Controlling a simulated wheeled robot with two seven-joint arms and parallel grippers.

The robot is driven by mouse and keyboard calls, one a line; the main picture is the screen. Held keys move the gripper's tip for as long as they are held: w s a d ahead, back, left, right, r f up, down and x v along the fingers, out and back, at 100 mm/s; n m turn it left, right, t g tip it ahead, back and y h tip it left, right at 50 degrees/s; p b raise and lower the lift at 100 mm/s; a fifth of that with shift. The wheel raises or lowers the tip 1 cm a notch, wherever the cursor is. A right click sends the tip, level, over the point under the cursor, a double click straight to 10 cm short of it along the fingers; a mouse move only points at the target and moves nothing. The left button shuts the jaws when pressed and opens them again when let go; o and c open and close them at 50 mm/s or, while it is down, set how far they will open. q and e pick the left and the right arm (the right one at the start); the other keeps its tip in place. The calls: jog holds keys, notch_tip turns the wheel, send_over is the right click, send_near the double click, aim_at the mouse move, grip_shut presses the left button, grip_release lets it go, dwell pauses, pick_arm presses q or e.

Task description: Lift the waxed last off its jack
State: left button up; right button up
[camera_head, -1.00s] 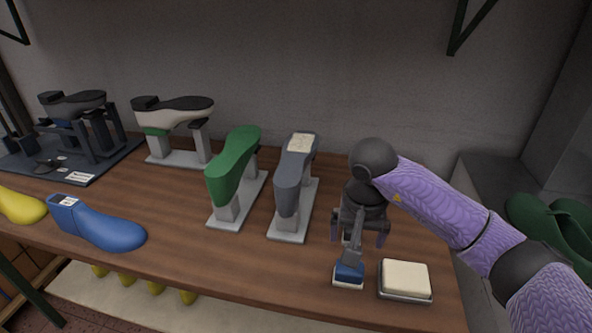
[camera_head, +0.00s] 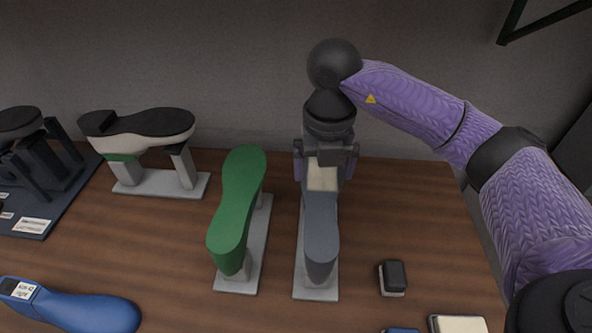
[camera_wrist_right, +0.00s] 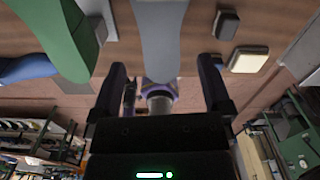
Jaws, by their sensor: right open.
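The grey last (camera_head: 322,240) stands on its light grey jack (camera_head: 316,285) mid-table, its toe toward me. A cream patch (camera_head: 322,178) lies on top of its heel end. I take this for the waxed last. My right gripper (camera_head: 325,170) is open at the heel end, pointing down, with one finger on each side. Whether the fingers touch it I cannot tell. In the right wrist view the grey last (camera_wrist_right: 161,35) runs between the two fingers of the right gripper (camera_wrist_right: 163,85). My left gripper is in no view.
A green last (camera_head: 238,205) stands on its jack close to the left. A white last with a dark sole (camera_head: 150,135) is further left, a blue last (camera_head: 80,312) at front left. A dark block (camera_head: 393,276) and a cream-topped tray (camera_head: 458,324) lie at right.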

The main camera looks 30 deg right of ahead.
jog(key=shift+w+a+m, duration=0.1)
jog(key=shift+w+m, duration=0.15)
jog(key=shift+m, duration=0.35)
jog(key=b, duration=0.1)
send_over(320, 204)
notch_tip(320, 204, down, 4)
jog(key=shift+s+f, duration=0.15)
notch_tip(320, 204, down, 5)
jog(key=shift+r+b, duration=0.1)
jog(key=shift+b, duration=0.35)
jog(key=shift+f, duration=0.25)
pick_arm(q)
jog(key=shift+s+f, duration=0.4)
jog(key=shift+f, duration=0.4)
pick_arm(e)
jog(key=shift+r, duration=0.1)
grip_shut()
